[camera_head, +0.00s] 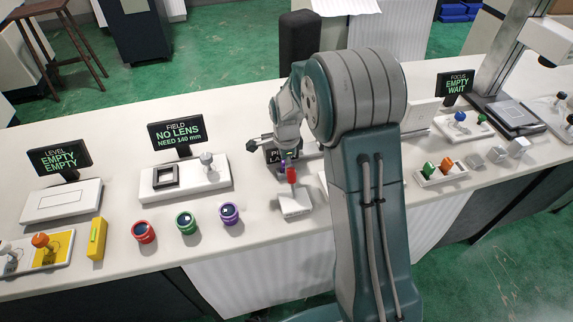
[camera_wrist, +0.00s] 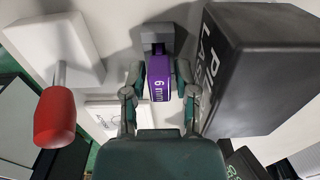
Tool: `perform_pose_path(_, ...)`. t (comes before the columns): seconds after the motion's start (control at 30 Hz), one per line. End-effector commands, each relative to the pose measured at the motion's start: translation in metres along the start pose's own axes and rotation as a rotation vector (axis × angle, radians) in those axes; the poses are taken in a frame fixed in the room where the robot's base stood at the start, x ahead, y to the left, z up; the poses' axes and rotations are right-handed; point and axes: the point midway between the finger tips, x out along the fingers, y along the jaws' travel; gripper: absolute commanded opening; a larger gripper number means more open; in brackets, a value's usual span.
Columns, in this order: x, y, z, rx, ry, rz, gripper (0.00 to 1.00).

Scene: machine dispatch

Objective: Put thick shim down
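A purple shim (camera_wrist: 159,80) marked "6 mm" lies between the two fingers of my gripper (camera_wrist: 159,88) in the wrist view. The fingers stand close on both its sides and look shut on it; a thin gap is hard to rule out. A small grey block (camera_wrist: 157,34) is at the shim's far end, and I cannot tell if they touch. In the head view a bit of purple shim (camera_head: 283,163) shows below my wrist, above the counter near a dark sign. My arm hides part of this area.
A red-handled lever on a white base (camera_head: 294,203) stands close by; its red knob (camera_wrist: 54,117) is left in the wrist view. A dark sign box (camera_wrist: 262,70) is close on the right. Red, green and purple round pieces (camera_head: 187,222) stand left on the white counter (camera_head: 265,235).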

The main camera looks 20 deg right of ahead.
Motion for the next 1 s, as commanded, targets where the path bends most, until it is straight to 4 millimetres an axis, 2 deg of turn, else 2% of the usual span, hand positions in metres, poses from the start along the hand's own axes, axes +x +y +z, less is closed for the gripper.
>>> perform_pose_path(0.4, -0.084, -0.001, 0.0, 0.0, 0.0, -0.007, 0.38)
perform_pose_path(0.53, -0.103, -0.001, 0.0, 0.0, 0.0, -0.005, 0.38)
perform_pose_path(0.73, -0.119, 0.002, 0.0, -0.014, 0.0, -0.008, 0.38)
perform_pose_path(0.87, -0.143, 0.02, 0.0, -0.125, 0.003, -0.047, 0.38)
perform_pose_path(1.0, -0.18, 0.057, 0.0, -0.344, 0.02, -0.117, 0.38)
